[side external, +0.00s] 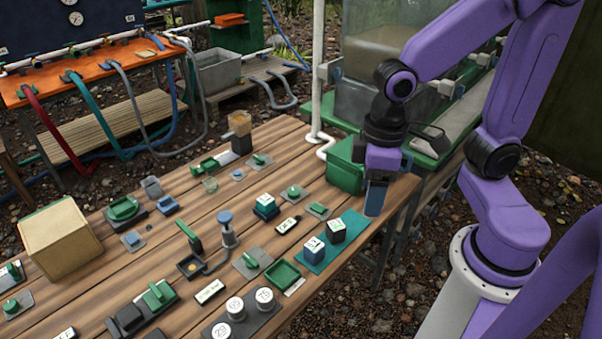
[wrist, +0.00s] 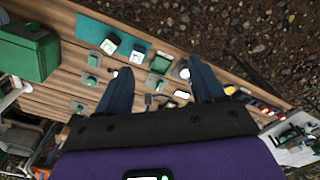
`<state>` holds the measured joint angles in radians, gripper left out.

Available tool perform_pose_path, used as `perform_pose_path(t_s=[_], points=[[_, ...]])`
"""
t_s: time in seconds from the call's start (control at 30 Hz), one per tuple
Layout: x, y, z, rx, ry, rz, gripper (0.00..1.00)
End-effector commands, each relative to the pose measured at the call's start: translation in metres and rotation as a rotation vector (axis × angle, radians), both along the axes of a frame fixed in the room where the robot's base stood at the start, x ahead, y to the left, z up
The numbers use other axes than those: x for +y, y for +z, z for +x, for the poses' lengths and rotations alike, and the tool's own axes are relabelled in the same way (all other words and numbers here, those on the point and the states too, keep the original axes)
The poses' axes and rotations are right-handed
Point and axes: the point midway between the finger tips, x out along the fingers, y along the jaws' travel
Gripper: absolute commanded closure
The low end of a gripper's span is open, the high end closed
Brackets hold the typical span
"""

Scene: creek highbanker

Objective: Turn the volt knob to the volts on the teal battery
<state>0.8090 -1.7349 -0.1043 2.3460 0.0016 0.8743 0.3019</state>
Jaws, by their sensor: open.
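My gripper (side external: 375,212) hangs over the table's right edge, beside the teal mat (side external: 347,224). In the wrist view my gripper (wrist: 159,66) is open, with nothing between its two dark blue fingers. On the mat stand a blue block (side external: 313,251) and a dark block (side external: 336,230) with marked white tops. Green knobs on grey plates include one near the mat (side external: 318,209) and one further forward (side external: 252,261). I cannot tell which is the volt knob.
A large green box (side external: 344,167) stands behind my gripper. A tan box (side external: 60,237) sits at the table's left. White round dials (side external: 265,299), a green tray (side external: 283,275) and a blue-topped post (side external: 227,226) crowd the front. Bare planks show between them.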

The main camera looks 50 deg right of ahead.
Motion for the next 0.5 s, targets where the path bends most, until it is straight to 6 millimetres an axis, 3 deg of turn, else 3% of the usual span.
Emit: perform_pose_path(t_s=[0.03, 0.23, 0.5], points=[[0.006, -0.004, 0.02, 0.006, -0.118, -0.004, 0.32], [0.018, -0.023, 0.097, 0.013, -0.597, -0.004, 0.32], [0.002, -0.066, 0.201, 0.021, -1.244, -0.001, 0.32]])
